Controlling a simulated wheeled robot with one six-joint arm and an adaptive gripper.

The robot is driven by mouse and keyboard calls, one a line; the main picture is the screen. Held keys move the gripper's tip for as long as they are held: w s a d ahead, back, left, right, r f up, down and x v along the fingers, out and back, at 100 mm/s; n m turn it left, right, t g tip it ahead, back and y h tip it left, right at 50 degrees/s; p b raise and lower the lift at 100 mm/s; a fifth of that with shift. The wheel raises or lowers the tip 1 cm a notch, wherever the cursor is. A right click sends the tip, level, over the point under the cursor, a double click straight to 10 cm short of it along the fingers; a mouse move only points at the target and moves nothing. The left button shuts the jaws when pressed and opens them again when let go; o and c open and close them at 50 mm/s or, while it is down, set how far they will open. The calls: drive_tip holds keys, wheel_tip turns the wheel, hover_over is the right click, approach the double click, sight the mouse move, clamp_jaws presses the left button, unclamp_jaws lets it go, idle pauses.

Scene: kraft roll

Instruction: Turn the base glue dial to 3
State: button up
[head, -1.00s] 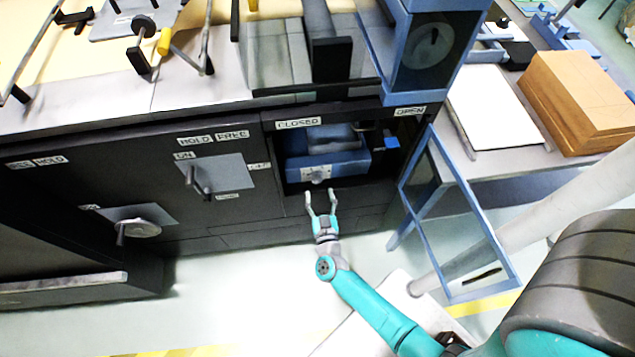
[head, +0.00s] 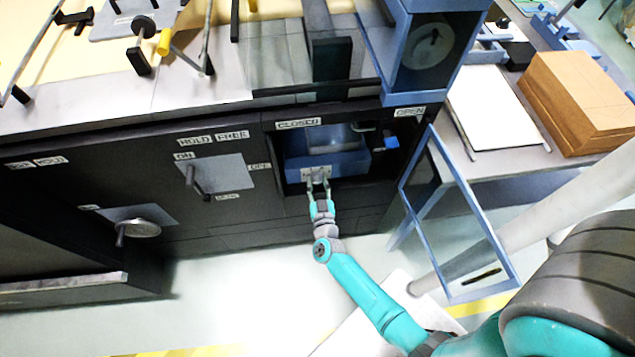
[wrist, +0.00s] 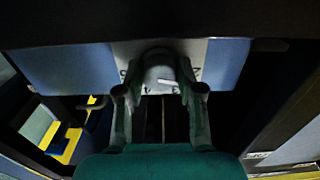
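The base glue dial (wrist: 160,70) is a grey knob on a pale numbered plate (wrist: 193,52), on the front of a blue unit (head: 345,162) inside the open bay. In the wrist view, digits show around the knob, with 3 and 4 below it and 2 at the right. A white mark on the knob slants toward the right, near 2 and 3. My gripper (head: 319,182) is at the dial, and it also shows in the wrist view (wrist: 160,88). Its fingers stand on both sides of the knob and appear closed against it. The fingertips partly hide the plate.
A blue-framed door (head: 452,215) stands open right of the bay. A dark panel with a lever (head: 197,182) is to the left. The bay's upper edge runs close above the dial. A brown box (head: 575,95) sits on the right-hand table.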

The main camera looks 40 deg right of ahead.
drive_tip(key=shift+m, duration=0.3)
drive_tip(key=m, duration=0.9)
drive_tip(key=shift+w, duration=0.1)
idle(0.6)
drive_tip(key=shift+r, duration=0.1)
drive_tip(key=o, duration=1.2)
drive_tip(key=shift+c, duration=0.2)
